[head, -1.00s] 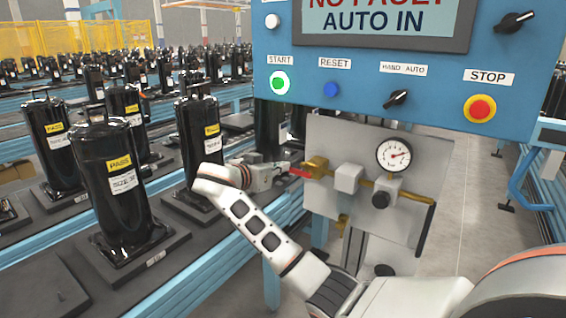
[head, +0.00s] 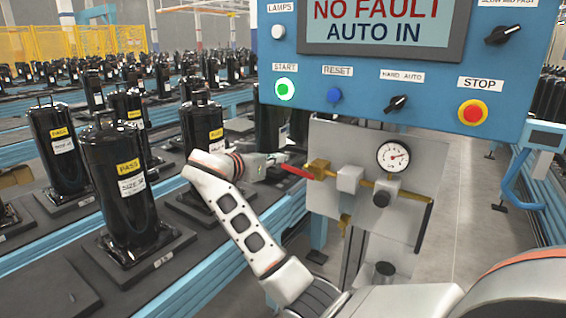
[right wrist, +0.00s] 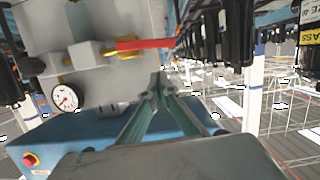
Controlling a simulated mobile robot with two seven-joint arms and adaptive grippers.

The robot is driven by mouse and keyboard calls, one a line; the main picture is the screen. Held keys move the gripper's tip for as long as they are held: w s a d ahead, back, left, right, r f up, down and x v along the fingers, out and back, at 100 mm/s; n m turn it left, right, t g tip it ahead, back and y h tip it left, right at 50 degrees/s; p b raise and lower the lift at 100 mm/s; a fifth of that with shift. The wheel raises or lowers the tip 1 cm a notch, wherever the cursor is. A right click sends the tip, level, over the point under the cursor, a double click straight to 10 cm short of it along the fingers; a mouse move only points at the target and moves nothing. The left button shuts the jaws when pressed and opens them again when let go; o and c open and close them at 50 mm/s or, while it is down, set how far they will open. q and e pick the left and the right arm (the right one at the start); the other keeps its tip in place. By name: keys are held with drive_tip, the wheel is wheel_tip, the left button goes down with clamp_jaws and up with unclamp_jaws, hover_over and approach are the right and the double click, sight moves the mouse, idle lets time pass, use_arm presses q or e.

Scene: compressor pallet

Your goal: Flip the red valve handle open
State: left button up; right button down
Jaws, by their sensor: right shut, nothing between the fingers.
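The red valve handle (head: 297,171) sticks out to the left from the brass valve (head: 318,168) on the grey plate, roughly in line with the brass pipe and slanting slightly up. It also shows in the right wrist view (right wrist: 146,44), reaching right from the brass fitting. My right gripper (head: 280,159) is shut and empty beside the handle's free left end. In the right wrist view its fingertips (right wrist: 158,78) meet just short of the handle; whether they touch it I cannot tell. My left gripper is not in view.
A pressure gauge (head: 393,156) sits right of the valve. The blue control panel (head: 430,116) with buttons and knobs overhangs the plate. Black compressors (head: 121,185) stand on pallets along the conveyor at left. Open floor lies to the right.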

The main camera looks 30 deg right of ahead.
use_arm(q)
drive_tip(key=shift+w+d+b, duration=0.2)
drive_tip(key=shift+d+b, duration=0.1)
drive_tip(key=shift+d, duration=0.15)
use_arm(e)
drive_tip(key=v, duration=0.4)
drive_tip(key=shift+s+a+r, duration=0.1)
drive_tip(key=shift+s+a, duration=0.1)
